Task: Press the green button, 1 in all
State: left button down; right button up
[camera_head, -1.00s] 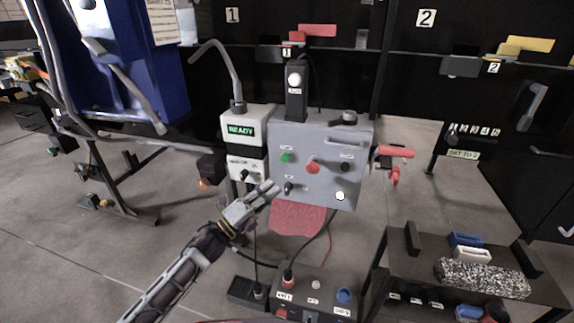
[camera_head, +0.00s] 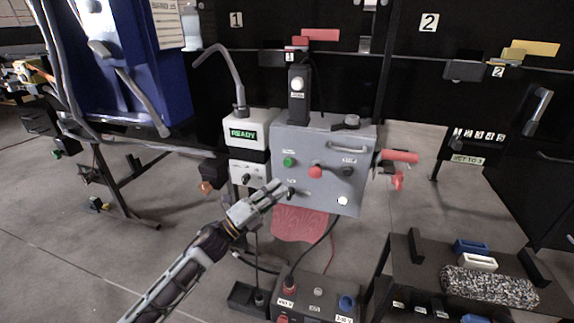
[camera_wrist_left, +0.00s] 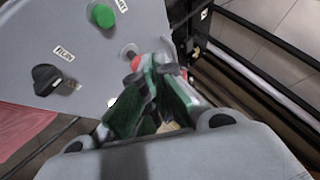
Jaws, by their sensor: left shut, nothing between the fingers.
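The green button (camera_head: 288,162) sits at the upper left of the grey control box's front panel (camera_head: 330,190). In the left wrist view the green button (camera_wrist_left: 102,16) shows near the top, uncovered. My left gripper (camera_head: 280,186) is shut and empty, below and slightly left of the green button in the head view. In the left wrist view its fingertips (camera_wrist_left: 162,68) point up toward the panel, to the right of and below the green button. The fingers partly hide the red button there. I cannot tell whether they touch the panel. My right gripper is not in view.
A red button (camera_head: 315,172), a black knob (camera_head: 346,171), a black switch (camera_head: 291,193) and a white light (camera_head: 342,201) share the panel. A unit reading READY (camera_head: 243,134) stands to its left. A red handle (camera_head: 400,157) juts out at right.

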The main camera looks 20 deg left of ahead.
aim_at(287, 163)
pick_arm(q)
jog(key=w+b, duration=0.1)
jog(key=w, duration=0.7)
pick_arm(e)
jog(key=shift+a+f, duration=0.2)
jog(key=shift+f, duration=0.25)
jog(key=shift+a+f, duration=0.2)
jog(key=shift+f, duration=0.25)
pick_arm(q)
jog(key=shift+d, duration=0.1)
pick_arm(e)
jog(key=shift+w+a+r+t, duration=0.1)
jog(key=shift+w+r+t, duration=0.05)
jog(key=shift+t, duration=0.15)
pick_arm(q)
jog(key=shift+w+b, duration=0.35)
dwell(0.5)
jog(key=shift+w, duration=0.1)
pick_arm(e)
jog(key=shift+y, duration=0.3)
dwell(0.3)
